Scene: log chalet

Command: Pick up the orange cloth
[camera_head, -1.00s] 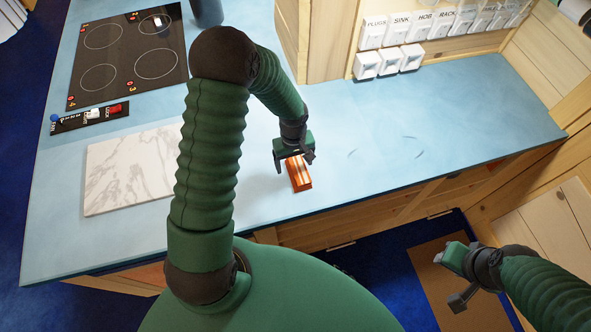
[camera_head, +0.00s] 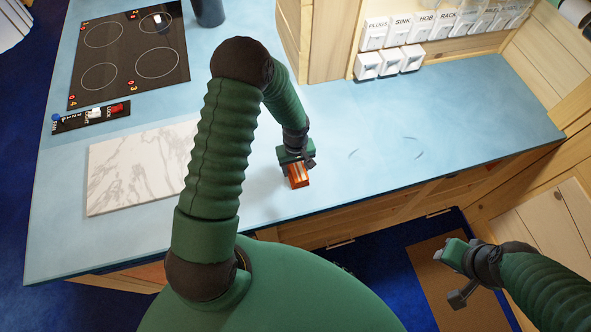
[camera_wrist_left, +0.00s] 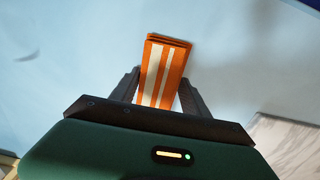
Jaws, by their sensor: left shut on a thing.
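The orange cloth (camera_head: 299,177) is a folded strip with white stripes, over the blue worktop near its front edge. It also shows in the left wrist view (camera_wrist_left: 152,84), between the two dark fingers. My left gripper (camera_head: 297,164) is shut on the cloth and covers its rear part in the head view. I cannot tell whether the cloth touches the worktop.
A white marble board (camera_head: 135,172) lies left of the cloth, with a black hob (camera_head: 130,58) behind it. White labelled switches (camera_head: 405,45) line the back wall. The blue worktop (camera_head: 440,120) right of the cloth is clear.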

